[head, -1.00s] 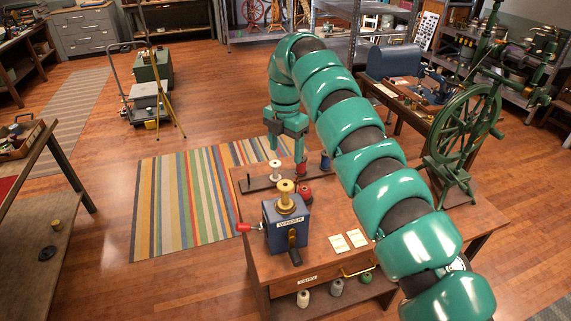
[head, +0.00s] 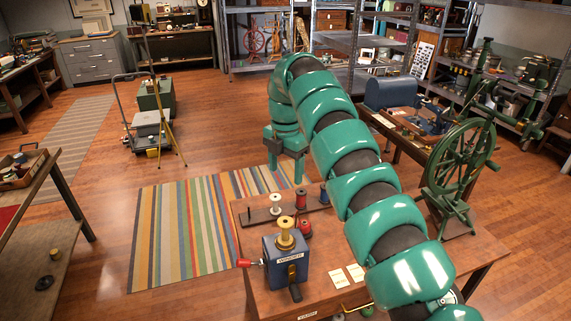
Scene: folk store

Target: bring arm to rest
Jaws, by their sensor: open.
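My green segmented arm (head: 350,150) rises from the lower right and bends over at its top. My gripper (head: 287,170) hangs from it, pointing down, beyond the far edge of the wooden worktable (head: 345,235) in the picture. Its two fingers stand apart with nothing seen between them. The fingers look clear of the spools in front of them, though the exact gap is hard to judge.
On the worktable are a spool rack (head: 258,217) with a white spool (head: 275,201) and a red spool (head: 300,198), a blue winder (head: 286,258) and paper cards (head: 337,278). A spinning wheel (head: 458,175) stands right of my arm. A striped rug (head: 185,230) and open floor lie left.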

